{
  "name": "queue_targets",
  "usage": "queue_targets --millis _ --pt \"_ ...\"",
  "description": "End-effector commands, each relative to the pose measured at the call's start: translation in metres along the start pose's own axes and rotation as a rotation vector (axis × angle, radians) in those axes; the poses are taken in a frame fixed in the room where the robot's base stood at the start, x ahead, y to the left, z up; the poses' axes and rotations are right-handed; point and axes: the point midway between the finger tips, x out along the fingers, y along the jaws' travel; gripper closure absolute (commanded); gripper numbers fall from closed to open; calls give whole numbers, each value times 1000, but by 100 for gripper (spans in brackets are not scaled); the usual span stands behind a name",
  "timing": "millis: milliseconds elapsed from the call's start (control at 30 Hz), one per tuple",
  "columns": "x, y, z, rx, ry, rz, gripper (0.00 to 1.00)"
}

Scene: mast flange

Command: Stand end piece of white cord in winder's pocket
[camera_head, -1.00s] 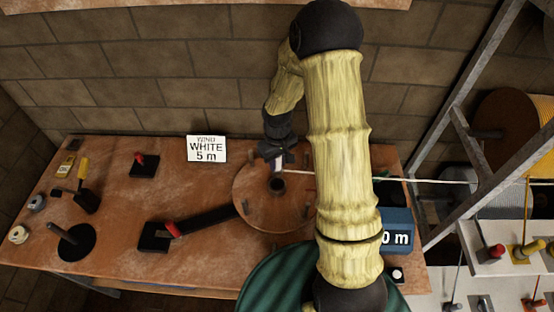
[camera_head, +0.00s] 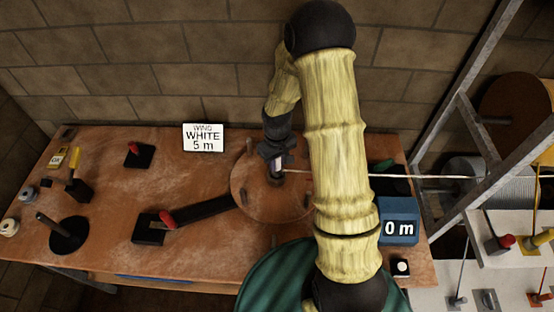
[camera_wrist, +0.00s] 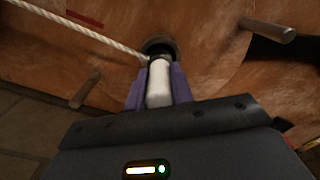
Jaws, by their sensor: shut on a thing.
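My gripper (camera_head: 277,166) is shut on the white end piece (camera_wrist: 158,85) of the cord, which shows between its purple fingers in the wrist view. The end piece's dark tip is at the dark round pocket (camera_wrist: 160,46) of the winder; I cannot tell how deep it sits. The winder's disc (camera_head: 252,199) is round and brown, with several pegs. The white cord (camera_wrist: 82,29) runs from beside the pocket to the upper left in the wrist view. In the head view the cord (camera_head: 432,176) runs right, behind my arm, towards the rack.
A crank arm (camera_head: 205,210) with a red knob extends left from the winder. A sign (camera_head: 204,138) reads "WIND WHITE 5 m". A blue counter (camera_head: 398,228) shows "0 m". A metal rack (camera_head: 470,140) with spools stands right. The bench's left side holds small tools and a dark spindle (camera_head: 68,236).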

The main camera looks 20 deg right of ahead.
Motion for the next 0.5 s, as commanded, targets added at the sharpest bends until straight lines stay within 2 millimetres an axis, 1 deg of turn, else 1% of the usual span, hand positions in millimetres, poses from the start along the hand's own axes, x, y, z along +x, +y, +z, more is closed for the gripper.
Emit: queue_targets --millis 33,200,500 --pt "6 0 0 0 0 0 100" --pt "16 0 0 0 1 0 100" --pt "21 0 0 -1 2 0 100"
